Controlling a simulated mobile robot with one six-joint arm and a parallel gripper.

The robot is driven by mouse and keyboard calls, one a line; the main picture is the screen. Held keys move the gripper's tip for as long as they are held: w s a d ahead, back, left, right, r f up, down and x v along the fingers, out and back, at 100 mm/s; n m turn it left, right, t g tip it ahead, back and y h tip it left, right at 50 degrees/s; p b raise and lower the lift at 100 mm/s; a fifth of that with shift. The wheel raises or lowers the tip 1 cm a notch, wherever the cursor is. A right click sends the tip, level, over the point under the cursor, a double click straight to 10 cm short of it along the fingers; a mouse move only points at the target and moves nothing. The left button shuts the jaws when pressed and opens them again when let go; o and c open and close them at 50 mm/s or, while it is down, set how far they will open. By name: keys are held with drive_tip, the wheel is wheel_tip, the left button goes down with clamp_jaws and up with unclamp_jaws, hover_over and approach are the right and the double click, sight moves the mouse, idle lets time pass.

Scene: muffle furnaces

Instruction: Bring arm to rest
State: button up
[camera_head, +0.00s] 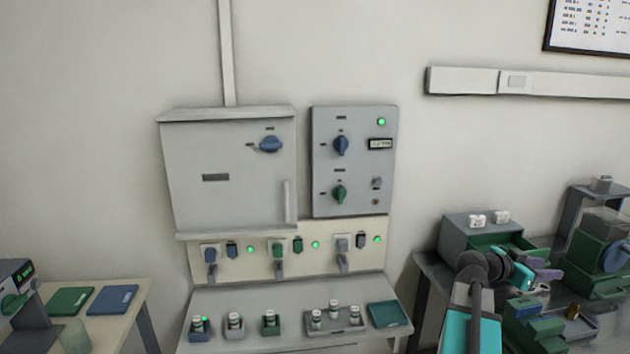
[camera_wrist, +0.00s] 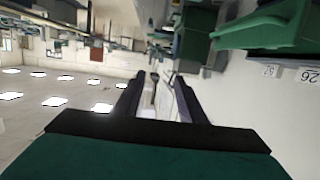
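My arm rises from the lower right of the head view, with teal and dark grey links, and bends over the right bench. My gripper (camera_head: 547,276) shows small and purplish at its end, above that bench. In the wrist view my gripper (camera_wrist: 157,82) has two dark fingers standing apart. I see nothing held between them, only distant background. The wrist view is tilted, with the room's ceiling lights at the left. The exact gap to the bench items is hard to tell.
A grey box (camera_head: 455,236) with a green front and a green machine (camera_head: 597,262) stand close around my gripper. Green parts (camera_wrist: 265,30) show at the upper right of the wrist view. A cabinet (camera_head: 225,190) and control panel (camera_head: 354,190) hang left, above a bench with small jars.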

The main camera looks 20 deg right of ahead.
drive_tip(key=w+a+f+n+t+y+b, duration=0.1)
drive_tip(key=w+a+f+n, duration=0.1)
drive_tip(key=w+a+f, duration=0.65)
drive_tip(key=w+a+f+n+t+y+b, duration=0.1)
drive_tip(key=w+a+f+n+t, duration=0.3)
drive_tip(key=f, duration=0.7)
drive_tip(key=w+a+f+g+y+b, duration=0.1)
drive_tip(key=w+a+f, duration=0.4)
drive_tip(key=a+f, duration=0.3)
drive_tip(key=a+f+n+y+b, duration=0.1)
drive_tip(key=a+f+n+y, duration=0.1)
drive_tip(key=a+f, duration=1)
drive_tip(key=s+a+f+n+g+y+b, duration=0.15)
drive_tip(key=s+a+f, duration=0.25)
drive_tip(key=a+f, duration=0.5)
drive_tip(key=s+a+f+n+y+b, duration=0.1)
drive_tip(key=s+a+f+n+y, duration=0.25)
drive_tip(key=a+f, duration=0.55)
drive_tip(key=s+a+f+n+g+y, duration=0.2)
drive_tip(key=s+a+f, duration=0.3)
drive_tip(key=s+a, duration=0.3)
drive_tip(key=s+a+f+n+g+y, duration=0.2)
drive_tip(key=s+a+f+n+y, duration=0.1)
drive_tip(key=s+a+f+n, duration=0.2)
drive_tip(key=s+a, duration=0.2)
drive_tip(key=s, duration=0.2)
drive_tip(key=shift+s+a+f+g, duration=0.2)
drive_tip(key=shift+a+g, duration=0.15)
drive_tip(key=shift+c, duration=0.7)
